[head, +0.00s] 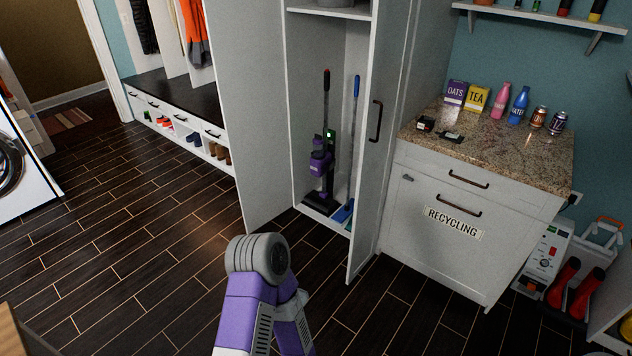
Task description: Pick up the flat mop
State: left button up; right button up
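The flat mop (353,150) stands nearly upright inside the open tall cabinet, at the right of its interior. Its handle has a blue top, and its blue flat head (343,212) rests on the cabinet floor. The open right door is close beside it. A purple and black upright vacuum (320,165) stands just left of the mop, apart from its pole. Neither of my grippers shows in the head view; only a purple and grey part of one of my arms shows at the bottom, in front of the cabinet.
The cabinet's left door (245,130) and right door (376,120) stand open, flanking the opening. A counter (540,165) with boxes, bottles and cans is right, above a recycling cabinet (450,225). Red boots (575,290) stand at lower right. The dark floor (130,240) at left is clear.

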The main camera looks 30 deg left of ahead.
aim_at(342, 215)
jog(key=u, duration=0.75)
jog(key=i, duration=1.3)
jog(key=u, duration=1.5)
jog(key=i, duration=2.15)
jog(key=z, duration=3.6)
